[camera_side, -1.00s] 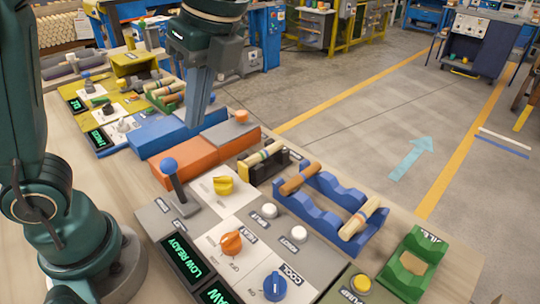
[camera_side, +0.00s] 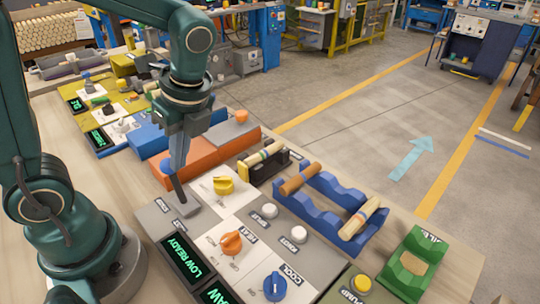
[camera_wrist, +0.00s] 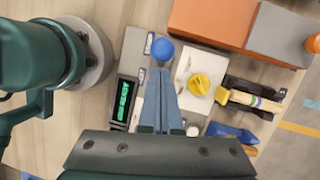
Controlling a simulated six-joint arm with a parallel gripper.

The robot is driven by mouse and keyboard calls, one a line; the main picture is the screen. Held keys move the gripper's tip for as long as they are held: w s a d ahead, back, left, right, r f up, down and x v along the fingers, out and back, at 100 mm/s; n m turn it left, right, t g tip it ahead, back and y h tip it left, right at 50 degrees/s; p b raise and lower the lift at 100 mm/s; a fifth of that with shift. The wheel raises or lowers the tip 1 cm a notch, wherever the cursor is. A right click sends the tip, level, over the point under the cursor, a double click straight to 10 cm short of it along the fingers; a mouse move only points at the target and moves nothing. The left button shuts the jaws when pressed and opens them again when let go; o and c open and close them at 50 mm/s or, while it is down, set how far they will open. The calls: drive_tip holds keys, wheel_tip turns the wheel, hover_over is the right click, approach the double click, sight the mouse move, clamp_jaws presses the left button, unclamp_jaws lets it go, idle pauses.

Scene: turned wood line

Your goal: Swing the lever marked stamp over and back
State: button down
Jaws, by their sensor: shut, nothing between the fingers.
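The lever has a dark stick (camera_side: 179,189) on a grey panel plate, leaning toward the upper left in the side view. My gripper (camera_side: 176,164) is shut and empty, pointing down at the top of the lever. In the wrist view my gripper (camera_wrist: 160,76) has its fingertips close to the knob; I cannot tell whether they touch. The lettering beside the lever is too small to read.
A yellow knob (camera_side: 223,185), an orange knob (camera_side: 231,243) and a blue knob (camera_side: 275,286) stand nearby. An orange block (camera_side: 190,160) lies behind the lever. A blue rack (camera_side: 318,196) holds wooden pieces to the right.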

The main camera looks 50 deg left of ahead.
drive_tip(key=shift+a+f, duration=0.15)
drive_tip(key=shift+a, duration=0.2)
drive_tip(key=shift+a, duration=1.15)
drive_tip(key=shift+d, duration=0.15)
